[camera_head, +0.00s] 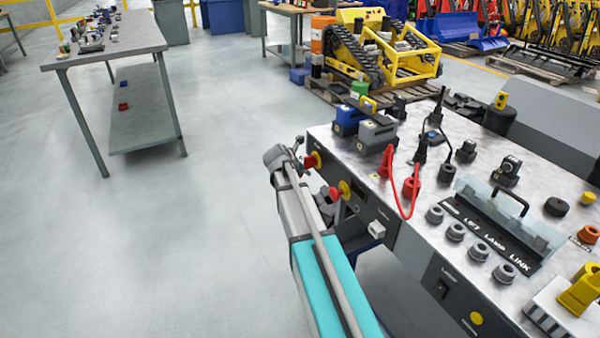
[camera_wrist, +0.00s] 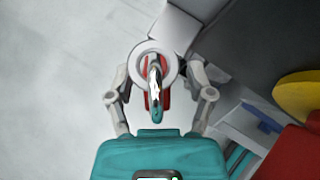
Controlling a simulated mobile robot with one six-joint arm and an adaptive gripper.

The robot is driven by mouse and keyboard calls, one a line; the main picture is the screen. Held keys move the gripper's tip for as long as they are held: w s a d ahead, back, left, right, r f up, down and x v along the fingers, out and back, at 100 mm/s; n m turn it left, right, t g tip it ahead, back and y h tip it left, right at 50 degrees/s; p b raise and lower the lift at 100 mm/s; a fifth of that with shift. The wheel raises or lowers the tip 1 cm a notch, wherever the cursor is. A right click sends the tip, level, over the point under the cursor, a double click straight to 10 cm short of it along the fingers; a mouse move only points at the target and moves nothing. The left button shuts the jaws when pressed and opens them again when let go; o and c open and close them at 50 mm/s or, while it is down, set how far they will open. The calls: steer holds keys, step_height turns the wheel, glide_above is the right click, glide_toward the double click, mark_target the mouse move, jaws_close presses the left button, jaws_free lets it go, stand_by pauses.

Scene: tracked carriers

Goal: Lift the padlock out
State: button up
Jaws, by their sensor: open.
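The padlock shows in the wrist view as a shiny metal shackle (camera_wrist: 154,72) with a red part (camera_wrist: 165,96) beside and below it. The shackle stands in front of a round pale ring (camera_wrist: 172,52); I cannot tell whether it passes through the ring. My gripper (camera_wrist: 160,84) is open, with one grey finger on each side of the padlock, and I see no clear grip on it. In the head view my gripper (camera_head: 285,156) is at the left front of the bench panel. The padlock cannot be made out there.
A red knob on a yellow disc (camera_head: 344,190) sticks out of the panel front close to my gripper. The bench top (camera_head: 420,180) carries a red cable, several knobs and a clear-covered box (camera_head: 505,215). The floor to the left is open, up to a grey table (camera_head: 110,48).

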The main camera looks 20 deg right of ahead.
steer(key=shift+c, duration=0.2)
jaws_close()
steer(key=shift+w+d+r+p, duration=0.1)
steer(key=shift+w+r+p, duration=0.05)
steer(key=shift+r+p, duration=1.35)
steer(key=shift+r, duration=0.05)
steer(key=shift+a, duration=0.2)
steer(key=shift+s+a, duration=1.45)
steer(key=shift+a, duration=0.15)
steer(key=shift+s+a, duration=0.1)
